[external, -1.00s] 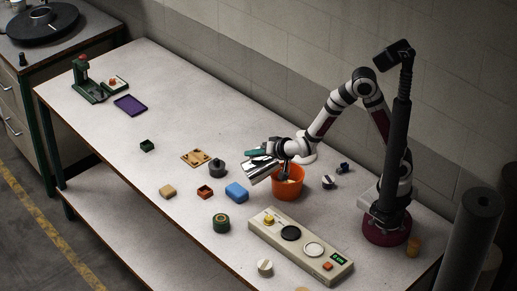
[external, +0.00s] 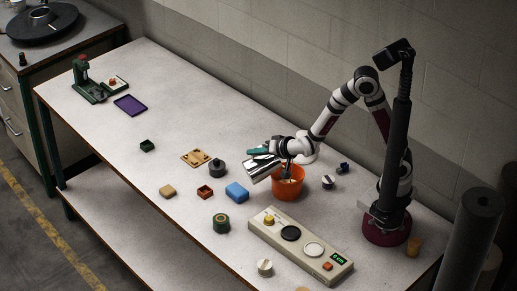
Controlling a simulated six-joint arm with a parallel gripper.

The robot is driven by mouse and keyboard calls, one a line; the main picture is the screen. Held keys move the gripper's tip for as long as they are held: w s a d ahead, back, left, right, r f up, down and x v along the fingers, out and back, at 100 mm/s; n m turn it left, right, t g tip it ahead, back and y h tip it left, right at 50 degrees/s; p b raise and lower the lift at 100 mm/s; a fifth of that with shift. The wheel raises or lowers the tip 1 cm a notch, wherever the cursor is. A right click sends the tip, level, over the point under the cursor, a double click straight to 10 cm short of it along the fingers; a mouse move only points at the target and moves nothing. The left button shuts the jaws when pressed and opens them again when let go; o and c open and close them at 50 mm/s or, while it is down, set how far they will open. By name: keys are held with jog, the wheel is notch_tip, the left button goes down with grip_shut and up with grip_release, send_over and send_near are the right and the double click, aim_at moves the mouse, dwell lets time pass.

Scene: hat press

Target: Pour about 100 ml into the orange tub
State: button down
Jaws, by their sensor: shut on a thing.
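The orange tub (external: 288,189) stands on the workbench in front of my arm. My gripper (external: 277,157) is just above the tub's left rim, shut on a shiny metal vessel (external: 259,170). The vessel is tilted, with one end toward the lower left and the other by the tub. Something pale shows inside the tub near its rim, too small to make out. I cannot tell whether liquid is flowing, or how much is in either container.
A blue block (external: 237,192) and a dark knobbed weight (external: 217,167) lie left of the tub. A beige panel (external: 300,247) with buttons and a green display lies in front. A small white-and-dark knob (external: 328,182) is right of the tub. The bench's far left middle is mostly clear.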

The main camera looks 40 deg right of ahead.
aim_at(247, 165)
jog(key=shift+w+a+f+n+g+h, duration=0.2)
jog(key=shift+a+f+n+g+h, duration=0.3)
jog(key=shift+a+f, duration=0.55)
jog(key=shift+w+a+r+n+g+h, duration=0.1)
jog(key=shift+a+n+g+h, duration=0.25)
jog(key=shift+a, duration=0.2)
jog(key=shift+w+a+f+n+g+h, duration=0.1)
jog(key=shift+a+f+n+g+h, duration=0.1)
jog(key=shift+f+h, duration=0.3)
jog(key=shift+a+f+n+g+h, duration=0.1)
jog(key=shift+a+f+n+h, duration=0.1)
jog(key=shift+f+h, duration=0.2)
jog(key=w+a+f+n+g+h+p, duration=0.2)
jog(key=w+a+f+n+h, duration=0.1)
jog(key=a+f+h, duration=0.2)
jog(key=shift+f+h, duration=0.45)
jog(key=shift+h, duration=0.3)
jog(key=shift+n, duration=0.25)
